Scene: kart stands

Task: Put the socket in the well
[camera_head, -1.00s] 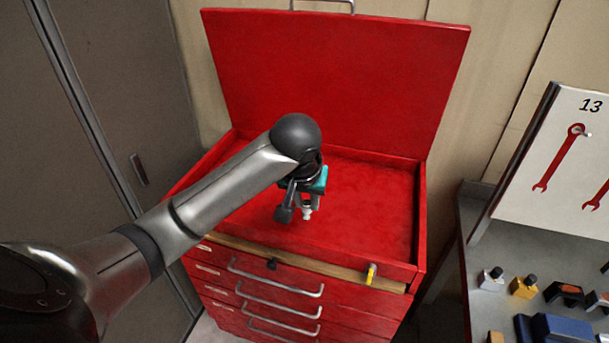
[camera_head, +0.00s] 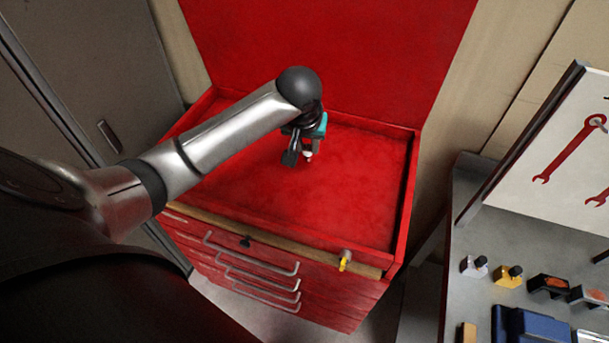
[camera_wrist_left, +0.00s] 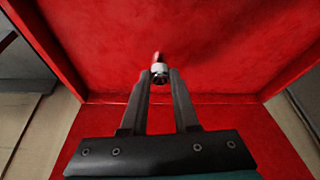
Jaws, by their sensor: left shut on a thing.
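My left gripper (camera_head: 303,154) is over the open top compartment of the red tool chest, which is the well (camera_head: 235,175). It points down and is shut on the socket (camera_head: 309,154), a small silvery metal piece. In the left wrist view, the socket (camera_wrist_left: 159,71) sits between the two fingertips (camera_wrist_left: 161,78), with the red well around it. The red floor is bare around the gripper. I cannot tell exactly how high the socket is above the floor. My right gripper is not in view.
The raised red lid (camera_head: 330,60) stands behind the well. A wooden strip (camera_head: 285,248) and a yellow-tagged fitting (camera_head: 345,259) lie along the front edge. A grey bench (camera_head: 455,235) with several small items and a wrench board (camera_head: 560,160) stand at the right.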

